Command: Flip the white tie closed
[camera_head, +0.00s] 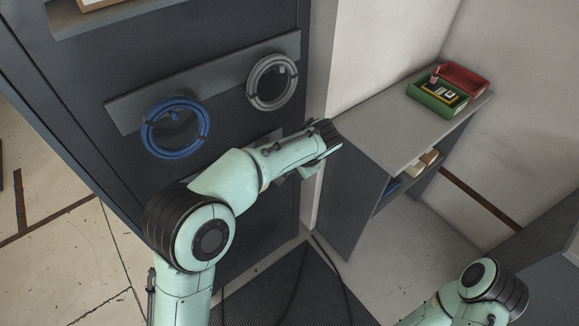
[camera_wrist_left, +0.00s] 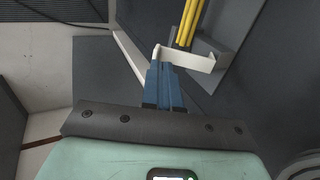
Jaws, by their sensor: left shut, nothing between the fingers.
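In the left wrist view a white tie (camera_wrist_left: 192,60) shows as a pale bar beside a grey bracket. Several yellow cables (camera_wrist_left: 189,22) come down to it from the top. My left gripper (camera_wrist_left: 163,68) has its blue fingers together and empty. Their tips are at the bar's left end; I cannot tell whether they touch it. In the head view the left arm reaches across the dark cabinet, and the tie and fingertips are hidden. The right arm shows at the bottom right of the head view, with its gripper out of sight.
A blue cable coil (camera_head: 175,127) and a grey coil (camera_head: 272,82) hang on the dark cabinet (camera_head: 220,35). To the right a grey shelf (camera_head: 375,128) carries a green bin (camera_head: 436,103) and a red bin (camera_head: 466,77). A dark mat (camera_head: 290,295) lies on the floor.

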